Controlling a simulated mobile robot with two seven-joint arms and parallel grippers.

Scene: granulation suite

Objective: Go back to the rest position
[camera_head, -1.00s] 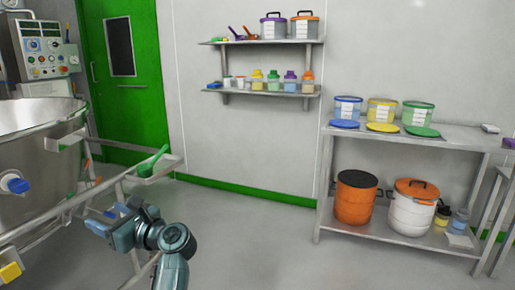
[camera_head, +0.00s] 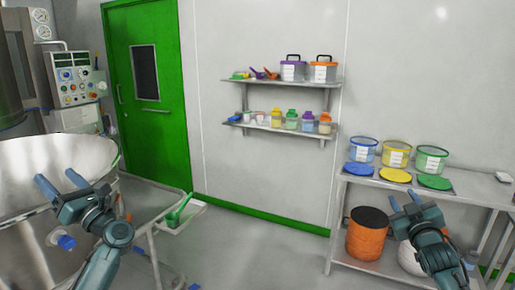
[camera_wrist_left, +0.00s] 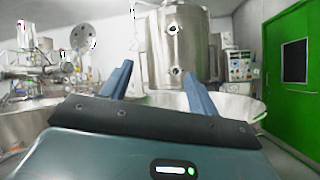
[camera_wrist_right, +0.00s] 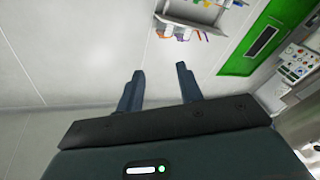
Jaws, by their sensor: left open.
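My left gripper (camera_head: 62,185) is raised at the lower left, in front of the large steel vessel (camera_head: 60,155). Its fingers are apart with nothing between them, as the left wrist view (camera_wrist_left: 158,80) also shows. My right gripper (camera_head: 408,203) is raised at the lower right, in front of the steel table. Its two fingers stand apart and empty in the right wrist view (camera_wrist_right: 160,88). A green scoop (camera_head: 178,212) lies in a small tray (camera_head: 190,218) on a rail beside the vessel, clear of both grippers.
Wall shelves (camera_head: 285,132) hold bottles and scoops. A green door (camera_head: 150,110) stands behind the vessel. The middle floor (camera_head: 260,255) is clear.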

